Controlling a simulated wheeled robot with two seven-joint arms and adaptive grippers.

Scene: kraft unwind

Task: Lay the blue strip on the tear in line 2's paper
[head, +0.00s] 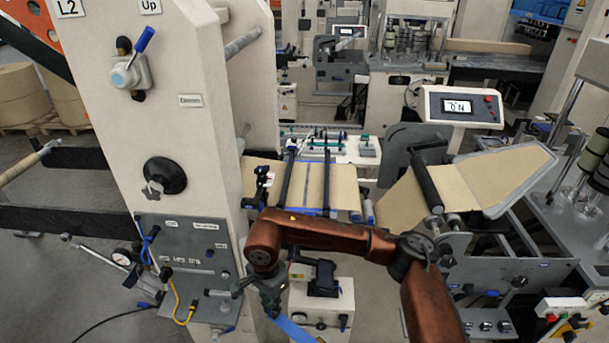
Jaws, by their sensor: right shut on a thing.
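My right gripper (270,303) hangs at the end of my copper arm, low in the middle of the head view. It is shut on the blue strip (291,328), which slants down to the right and is partly cut off by the bottom edge. Line 2's brown paper (341,188) lies flat between the rollers, above and beyond my right gripper. Dark bars and blue edges cross it, and I cannot clearly make out the tear. The strip is apart from this paper. My left gripper is not in view.
A tall cream machine frame with an L2 sign (70,8) stands at left. A display panel (459,107) is at right, above a sloping paper-covered plate (505,175). A small cream cabinet (335,322) stands just right of my gripper. Paper rolls (22,95) sit far left.

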